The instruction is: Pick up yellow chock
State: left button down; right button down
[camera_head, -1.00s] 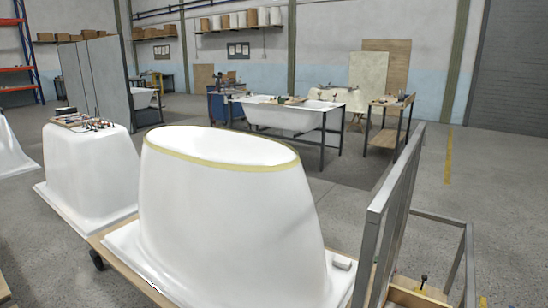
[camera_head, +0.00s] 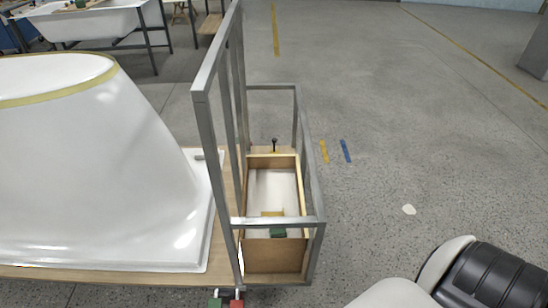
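A small yellow piece (camera_head: 272,213), which looks like the yellow chock, lies in the open wooden box (camera_head: 275,258) at the end of the cart. A green block (camera_head: 277,234) sits just in front of it, partly behind a metal rail. The yellow piece is small, and its exact shape is hard to tell. Neither of my grippers is in view. A white and black part at the lower right looks like my own arm.
A grey metal frame (camera_head: 224,140) rises around the box. The white tub shell (camera_head: 100,175) stands on the cart to the left. Green (camera_head: 215,303) and red (camera_head: 237,302) blocks show at the bottom edge. The floor right of the cart is open, with yellow and blue strips.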

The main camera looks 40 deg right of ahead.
aim_at(274, 140)
jog(key=l+z, duration=0.2)
jog(key=z, duration=0.25)
jog(key=l+z, duration=0.2)
jog(key=z, duration=0.2)
jog(key=l+z, duration=0.15)
jog(key=z, duration=0.3)
jog(key=i+l+z, duration=0.4)
jog(key=l, duration=0.4)
jog(key=i+l+z, duration=0.4)
jog(key=i+l, duration=0.2)
jog(key=i+u, duration=0.25)
jog(key=i, duration=0.15)
jog(key=i+l+u, duration=0.25)
jog(key=i, duration=0.15)
jog(key=i+u, duration=0.25)
jog(key=i, duration=0.15)
jog(key=i+u, duration=0.15)
jog(key=i, duration=0.4)
jog(key=i+u, duration=0.15)
jog(key=i, duration=0.45)
jog(key=i+l+u, duration=0.1)
jog(key=i, duration=0.45)
